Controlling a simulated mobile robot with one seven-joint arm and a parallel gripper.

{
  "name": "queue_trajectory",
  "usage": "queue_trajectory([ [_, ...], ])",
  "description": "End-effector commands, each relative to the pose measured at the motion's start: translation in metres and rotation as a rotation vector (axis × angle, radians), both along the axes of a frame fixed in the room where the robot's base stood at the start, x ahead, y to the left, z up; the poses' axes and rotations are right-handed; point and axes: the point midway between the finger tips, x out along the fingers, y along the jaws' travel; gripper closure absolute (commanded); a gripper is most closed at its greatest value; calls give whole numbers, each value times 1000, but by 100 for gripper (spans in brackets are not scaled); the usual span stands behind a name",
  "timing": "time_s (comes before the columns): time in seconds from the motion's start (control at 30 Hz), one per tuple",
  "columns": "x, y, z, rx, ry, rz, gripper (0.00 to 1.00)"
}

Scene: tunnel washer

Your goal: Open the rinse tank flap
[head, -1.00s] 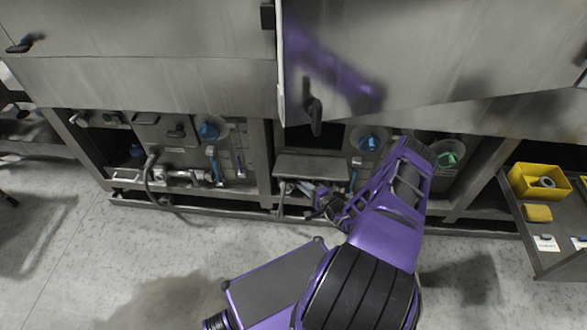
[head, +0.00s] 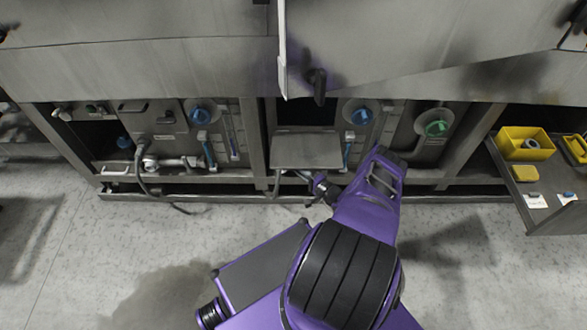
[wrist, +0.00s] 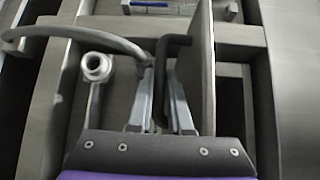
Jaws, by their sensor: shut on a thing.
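The rinse tank flap looks like a plain grey metal panel (head: 305,151) low in the middle bay of the machine. It is tilted out from the front, with a dark opening visible above it. In the wrist view the panel (wrist: 200,70) stands nearly edge-on, just right of the fingers. My gripper (wrist: 161,85) is shut on a black bent handle (wrist: 177,42) beside that panel. In the head view my gripper (head: 314,180) is small at the panel's lower edge, partly hidden by my purple arm.
A grey hose (wrist: 75,32) and a pipe end (wrist: 96,66) lie left of the fingers. Blue valve knobs (head: 360,112) and a green knob (head: 436,128) flank the bays. A large door (head: 400,45) overhangs above. A side table with a yellow bin (head: 525,144) stands right.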

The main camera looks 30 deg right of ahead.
Motion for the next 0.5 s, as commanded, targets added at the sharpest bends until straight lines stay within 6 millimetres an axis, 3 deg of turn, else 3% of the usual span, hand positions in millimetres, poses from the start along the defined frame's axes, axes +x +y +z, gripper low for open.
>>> queue_trajectory([
  [0.47,-1,-1,-2,2,2,1,100],
  [0.5,-1,-1,-2,2,2,1,79],
])
